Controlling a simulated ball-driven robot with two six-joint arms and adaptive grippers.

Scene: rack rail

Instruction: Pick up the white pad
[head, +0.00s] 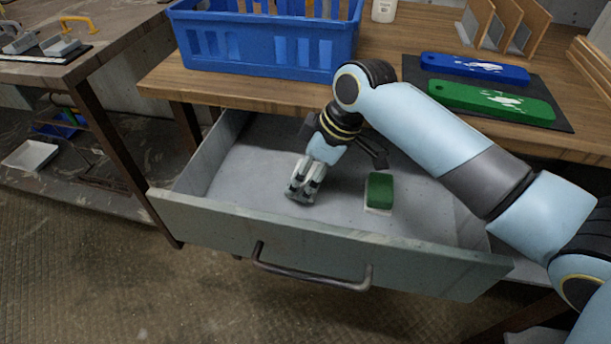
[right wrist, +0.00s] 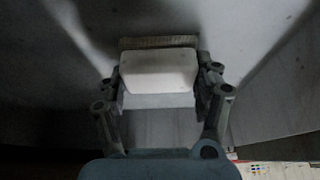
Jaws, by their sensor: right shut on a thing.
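The white pad (right wrist: 158,70) is a pale block with rounded edges, between the two fingers of my right gripper in the right wrist view. A brownish strip shows along its far edge. In the head view my right gripper (head: 302,192) points down into the open drawer (head: 330,240), shut on the pad. The fingers hide most of the pad there, and I cannot tell whether it touches the drawer floor. My left gripper is not in view.
A green block with a pale underside (head: 380,191) lies in the drawer, right of my right gripper. The drawer walls surround the gripper. A blue crate (head: 262,45) and a dark mat with blue (head: 474,68) and green (head: 492,103) pieces are on the tabletop above.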

